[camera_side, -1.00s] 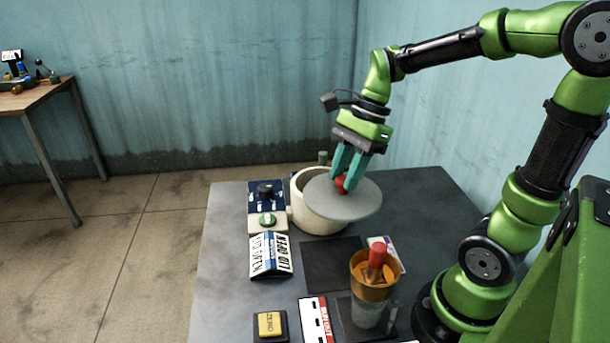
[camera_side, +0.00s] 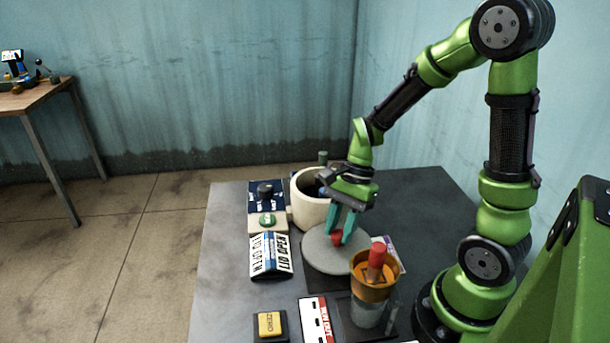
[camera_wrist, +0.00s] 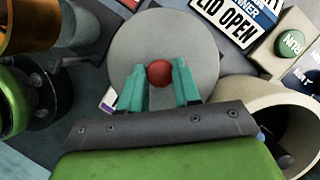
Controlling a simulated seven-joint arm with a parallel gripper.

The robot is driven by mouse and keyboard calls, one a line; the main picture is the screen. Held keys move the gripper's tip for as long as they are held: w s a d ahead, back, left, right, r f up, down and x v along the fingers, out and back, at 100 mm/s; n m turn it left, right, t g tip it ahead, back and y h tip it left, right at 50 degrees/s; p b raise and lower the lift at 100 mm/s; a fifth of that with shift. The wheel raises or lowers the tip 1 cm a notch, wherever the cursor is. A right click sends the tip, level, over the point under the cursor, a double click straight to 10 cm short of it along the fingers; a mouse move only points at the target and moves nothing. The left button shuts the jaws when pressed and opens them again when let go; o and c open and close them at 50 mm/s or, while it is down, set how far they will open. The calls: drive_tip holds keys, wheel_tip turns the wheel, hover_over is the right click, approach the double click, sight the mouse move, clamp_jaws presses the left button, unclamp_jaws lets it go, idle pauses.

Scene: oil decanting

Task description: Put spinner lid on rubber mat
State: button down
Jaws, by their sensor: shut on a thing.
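The spinner lid (camera_side: 318,258) is a flat grey disc with a red knob (camera_side: 337,239). My gripper (camera_side: 339,232) is shut on the red knob from above. In the wrist view the lid (camera_wrist: 150,36) fills the upper middle, and the green fingers of my gripper (camera_wrist: 159,82) stand on either side of the knob.
The cream spinner bowl (camera_side: 308,208) stands open behind the lid. A sign (camera_side: 270,257) and a panel with a green button (camera_side: 267,220) are to the left. A copper-rimmed beaker with a red-topped item (camera_side: 376,262) stands close in front. The table's back right is clear.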

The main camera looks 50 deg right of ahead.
drive_tip(key=shift+f, duration=2.05)
drive_tip(key=shift+f, duration=0.1)
drive_tip(key=c, duration=0.8)
unclamp_jaws()
drive_tip(key=v, duration=1.2)
wheel_tip(320, 180, up, 5)
drive_tip(key=n+t+h, duration=0.2)
drive_tip(key=n+t, duration=0.1)
drive_tip(key=n, duration=0.3)
hover_over(340, 240)
drive_tip(key=d, duration=0.2)
drive_tip(key=shift+s+a+r+n+t+h, duration=0.1)
drive_tip(key=shift+s+a+r+n+t, duration=0.35)
drive_tip(key=shift+a+r+n+t, duration=0.65)
drive_tip(key=shift+s+a+r+n+t+h, duration=0.1)
drive_tip(key=shift+s+a+r+n+t, duration=0.4)
drive_tip(key=shift+n, duration=1.05)
drive_tip(key=shift+s+a+r+n+t+h, duration=0.1)
drive_tip(key=shift+s+a+r+n+t, duration=0.4)
drive_tip(key=shift+r+n, duration=0.65)
